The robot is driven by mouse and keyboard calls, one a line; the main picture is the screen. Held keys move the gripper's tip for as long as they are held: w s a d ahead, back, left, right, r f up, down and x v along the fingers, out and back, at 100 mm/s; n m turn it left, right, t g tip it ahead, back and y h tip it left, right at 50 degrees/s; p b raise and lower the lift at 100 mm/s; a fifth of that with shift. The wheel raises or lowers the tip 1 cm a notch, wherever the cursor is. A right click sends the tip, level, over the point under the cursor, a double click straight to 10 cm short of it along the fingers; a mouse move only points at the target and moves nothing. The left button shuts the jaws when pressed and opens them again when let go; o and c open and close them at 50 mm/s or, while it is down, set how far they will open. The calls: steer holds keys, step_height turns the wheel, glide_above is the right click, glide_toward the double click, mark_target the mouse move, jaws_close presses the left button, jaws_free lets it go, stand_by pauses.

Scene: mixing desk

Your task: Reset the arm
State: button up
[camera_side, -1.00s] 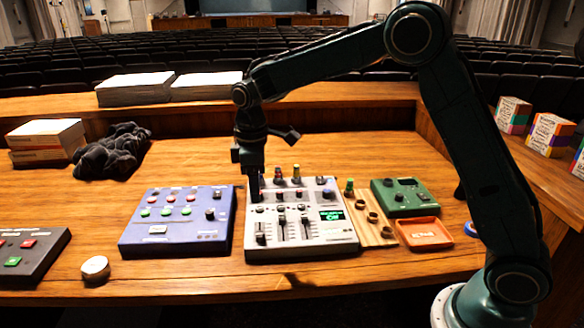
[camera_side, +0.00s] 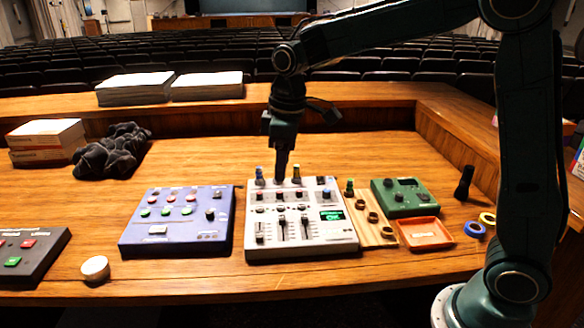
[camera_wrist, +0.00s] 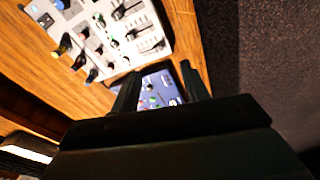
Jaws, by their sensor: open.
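My gripper (camera_side: 281,168) points down above the back edge of the grey mixer (camera_side: 300,222) in the side view. It looks raised clear of the panel, but the exact gap is hard to tell. In the wrist view my gripper (camera_wrist: 158,78) has its two fingers apart with nothing between them. The blue panel (camera_wrist: 160,90) shows beyond the fingers, and the mixer (camera_wrist: 120,30) is at the upper left.
Colored plugs stand along the mixer's back. A wooden strip with rings (camera_side: 372,222), a green box (camera_side: 404,197) and an orange tray (camera_side: 425,234) are at right. A black cylinder (camera_side: 464,182) stands nearby. The blue button panel (camera_side: 178,220) and dark cloth (camera_side: 112,152) are left.

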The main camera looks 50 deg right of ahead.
steer(key=s+d+r+m+t, duration=0.1)
steer(key=s+d+m+t, duration=0.1)
steer(key=s, duration=1)
steer(key=s+d+r+m+t, duration=0.1)
steer(key=s+m, duration=0.4)
steer(key=s, duration=0.8)
steer(key=shift+d+r+t, duration=0.4)
steer(key=shift+r+t, duration=0.2)
steer(key=shift+r, duration=0.2)
